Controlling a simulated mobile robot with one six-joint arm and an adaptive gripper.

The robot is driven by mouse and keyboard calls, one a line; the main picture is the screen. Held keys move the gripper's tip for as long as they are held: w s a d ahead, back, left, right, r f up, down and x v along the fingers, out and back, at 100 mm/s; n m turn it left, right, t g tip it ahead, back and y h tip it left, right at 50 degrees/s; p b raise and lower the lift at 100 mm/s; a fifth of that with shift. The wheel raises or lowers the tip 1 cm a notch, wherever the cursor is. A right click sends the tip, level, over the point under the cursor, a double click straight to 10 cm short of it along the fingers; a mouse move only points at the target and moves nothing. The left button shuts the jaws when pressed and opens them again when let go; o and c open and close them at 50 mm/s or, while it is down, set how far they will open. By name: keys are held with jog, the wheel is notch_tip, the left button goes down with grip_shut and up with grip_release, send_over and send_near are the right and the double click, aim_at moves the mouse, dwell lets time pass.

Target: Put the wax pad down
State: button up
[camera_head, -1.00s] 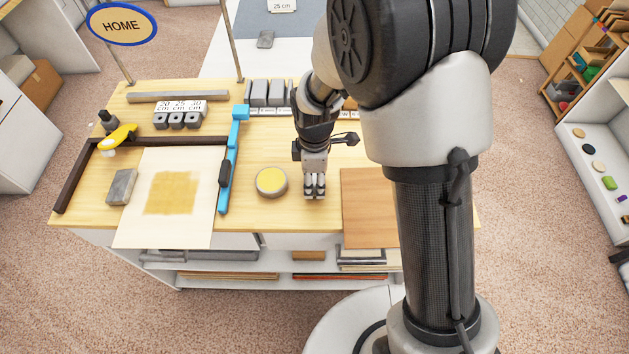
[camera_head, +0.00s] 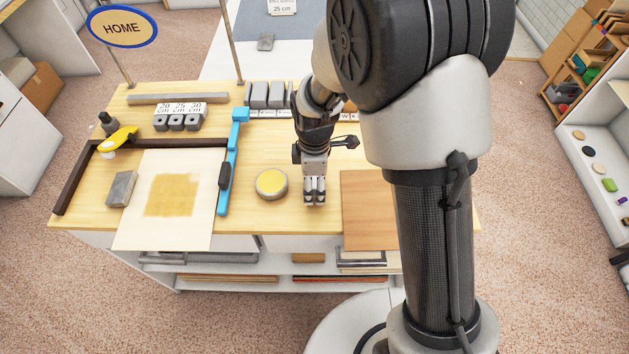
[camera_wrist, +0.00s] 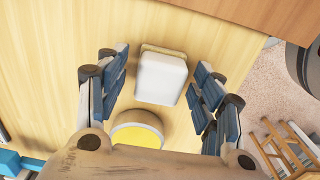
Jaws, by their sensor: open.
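The wax pad (camera_wrist: 161,78) is a white block with a tan layer along its far edge. In the wrist view it sits between the two fingers of my gripper (camera_wrist: 163,70), with a gap on both sides, and appears to rest on the wooden worktop. In the head view my gripper (camera_head: 315,198) points down at the worktop, and I cannot make out the pad there. A round tin with a yellow top (camera_head: 271,184) stands just left of my gripper and also shows in the wrist view (camera_wrist: 138,135).
A brown board (camera_head: 368,205) lies right of my gripper. A pale sheet with a tan patch (camera_head: 187,235), a grey block (camera_head: 121,188) and a blue rail (camera_head: 230,172) are to the left. Grey blocks (camera_head: 268,95) line the back. Bare worktop lies around the tin.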

notch_tip(320, 180, up, 12)
jog(key=f+p, duration=0.1)
jog(key=p, duration=0.3)
notch_tip(320, 180, up, 9)
jog(key=m+t, duration=0.1)
jog(key=m, duration=0.3)
send_over(315, 181)
jog(key=s+d, duration=0.3)
jog(key=d, duration=0.1)
jog(key=s+d+r+m+t, duration=0.1)
jog(key=s+d+r+m, duration=0.3)
jog(key=s+m, duration=0.2)
jog(key=s+d+r+m+t, duration=0.2)
jog(key=s+d+r+m, duration=0.2)
jog(key=s+m, duration=0.3)
jog(key=s, duration=0.3)
jog(key=shift+s+d+r+m+t, duration=0.25)
jog(key=shift+s+r+m+t, duration=0.05)
jog(key=shift+s+r, duration=0.1)
jog(key=shift+o, duration=0.5)
